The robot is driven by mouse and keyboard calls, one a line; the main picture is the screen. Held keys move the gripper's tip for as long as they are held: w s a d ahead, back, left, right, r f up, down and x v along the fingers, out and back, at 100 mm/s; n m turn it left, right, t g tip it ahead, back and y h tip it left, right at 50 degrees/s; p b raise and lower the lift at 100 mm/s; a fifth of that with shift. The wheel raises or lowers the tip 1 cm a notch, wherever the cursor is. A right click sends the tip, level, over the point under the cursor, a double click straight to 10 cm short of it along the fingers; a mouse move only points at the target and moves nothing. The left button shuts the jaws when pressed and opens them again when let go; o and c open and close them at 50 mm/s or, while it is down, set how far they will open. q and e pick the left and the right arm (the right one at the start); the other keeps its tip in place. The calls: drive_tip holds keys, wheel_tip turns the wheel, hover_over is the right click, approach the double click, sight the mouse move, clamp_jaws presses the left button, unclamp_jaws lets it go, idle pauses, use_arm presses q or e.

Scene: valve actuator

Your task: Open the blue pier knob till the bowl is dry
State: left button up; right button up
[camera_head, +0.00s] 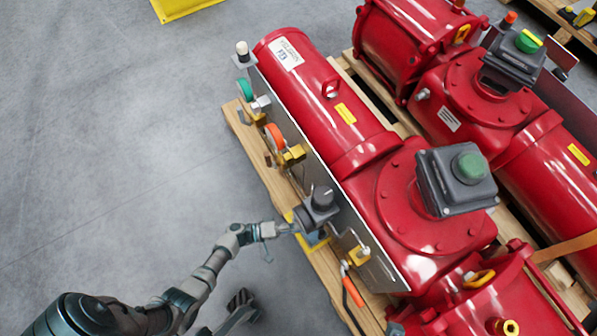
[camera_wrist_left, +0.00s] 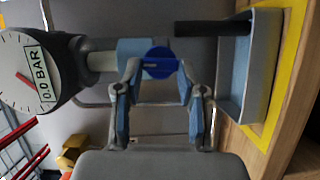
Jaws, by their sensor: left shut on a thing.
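The blue knob (camera_wrist_left: 160,62) is in the left wrist view, on a grey-blue fitting beside the gauge. My left gripper (camera_wrist_left: 157,68) is shut on it, one fingertip on each side. In the head view my left gripper (camera_head: 284,229) is at the side of the red actuator, below a dark gauge housing (camera_head: 318,205). The knob is hidden there. The gauge face (camera_wrist_left: 28,75) reads 0.0 BAR. A shallow grey-blue tray (camera_wrist_left: 234,75) lies beside the knob, with a black tube (camera_wrist_left: 212,29) ending over it. I cannot tell whether it holds liquid.
The red actuator (camera_head: 310,90) lies on a wooden pallet (camera_head: 262,170), with a metal panel carrying a green knob (camera_head: 246,90) and an orange knob (camera_head: 275,137). A second red actuator (camera_head: 545,165) is to the right. The grey floor (camera_head: 110,120) at left is clear.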

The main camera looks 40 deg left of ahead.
use_arm(q)
drive_tip(key=shift+a+f, duration=0.15)
drive_tip(key=shift+a, duration=0.15)
drive_tip(key=o, duration=1.1)
drive_tip(key=shift+o, duration=0.2)
drive_tip(key=shift+d, duration=0.1)
drive_tip(key=v, duration=1.2)
drive_tip(key=shift+f, duration=0.15)
